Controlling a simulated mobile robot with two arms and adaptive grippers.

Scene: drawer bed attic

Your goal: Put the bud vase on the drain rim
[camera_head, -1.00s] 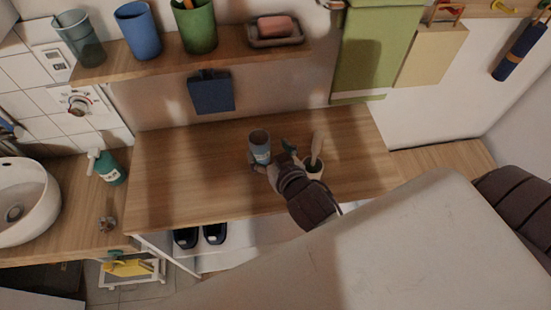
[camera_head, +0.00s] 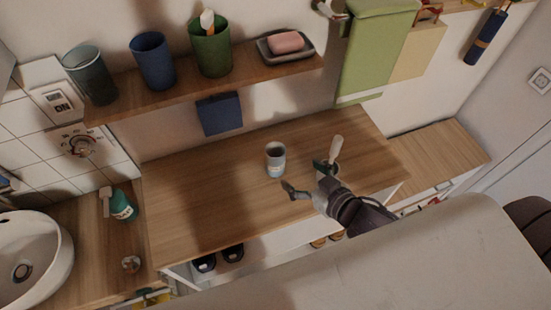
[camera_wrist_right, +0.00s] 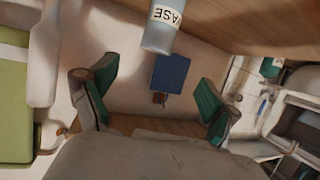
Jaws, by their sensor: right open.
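The bud vase (camera_head: 275,160) is a small grey-blue cup with a pale label. It stands upright on the wooden counter (camera_head: 200,205). In the right wrist view the bud vase (camera_wrist_right: 160,38) shows at the top, with "VASE" on its label. My right gripper (camera_head: 303,177) is open and empty, just right of and nearer than the vase, apart from it. Its two teal-padded fingers spread wide in the right wrist view (camera_wrist_right: 155,97). A white sink (camera_head: 50,255) at the lower left has a round drain (camera_head: 22,272) inside. My left gripper is not in view.
A white pot with a pale-handled tool (camera_head: 336,149) stands behind my right gripper, partly hidden. A green bottle (camera_head: 122,206) and a small round object (camera_head: 131,264) sit beside the sink. The shelf (camera_head: 200,85) holds cups and a soap dish. The counter's left half is clear.

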